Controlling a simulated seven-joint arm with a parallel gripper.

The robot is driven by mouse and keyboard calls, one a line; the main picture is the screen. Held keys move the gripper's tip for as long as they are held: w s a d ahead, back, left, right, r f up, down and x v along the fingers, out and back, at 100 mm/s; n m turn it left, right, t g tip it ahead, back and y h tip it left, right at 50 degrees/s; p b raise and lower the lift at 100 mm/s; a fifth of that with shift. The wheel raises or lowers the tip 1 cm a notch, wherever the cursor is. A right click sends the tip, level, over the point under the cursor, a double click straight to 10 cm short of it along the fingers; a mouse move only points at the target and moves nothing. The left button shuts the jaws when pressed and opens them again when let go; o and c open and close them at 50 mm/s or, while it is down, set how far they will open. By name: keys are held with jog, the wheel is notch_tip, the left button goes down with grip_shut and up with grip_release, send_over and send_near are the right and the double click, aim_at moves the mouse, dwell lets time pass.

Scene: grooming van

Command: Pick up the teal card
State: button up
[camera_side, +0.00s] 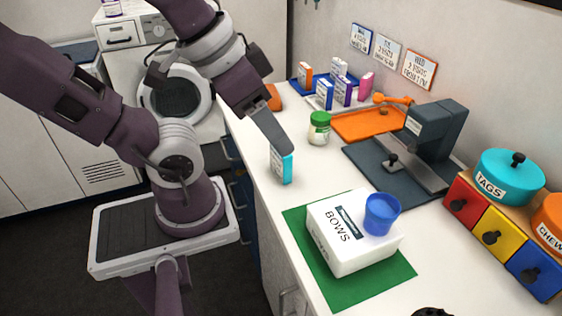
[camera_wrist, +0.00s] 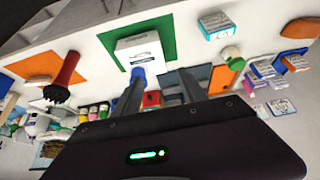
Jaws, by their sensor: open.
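The teal card (camera_side: 281,167) looks like a small teal box with a white label. It stands upright on the white counter near its left edge in the side view. In the wrist view a white and teal box (camera_wrist: 217,27), likely the same one, is at the upper right. My gripper (camera_side: 287,149) points down at an angle, and its finger overlaps the card's top in the side view; touching cannot be told. In the wrist view my gripper (camera_wrist: 160,73) has its two fingers apart with nothing held between them, and the box lies outside them, to the right.
A green-lidded jar (camera_side: 319,128) stands behind the card. The white BOWS box (camera_side: 345,246) with a blue cup (camera_side: 381,214) sits on a green mat (camera_side: 373,287) in front. A dark stand (camera_side: 436,135) is to the right. Bare counter surrounds the card.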

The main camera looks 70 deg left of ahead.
notch_tip(320, 180, up, 6)
jog(key=f, duration=0.1)
jog(key=m+g+y, duration=0.7)
jog(key=m+y, duration=0.7)
jog(key=m, duration=0.3)
send_over(286, 159)
notch_tip(286, 159, down, 24)
jog(key=shift+f, duration=0.1)
jog(key=shift+h, duration=0.3)
jog(key=x, duration=0.7)
jog(key=shift+w+a+f, duration=0.15)
jog(key=shift+w+f, duration=0.05)
jog(key=shift+w, duration=0.15)
grip_shut()
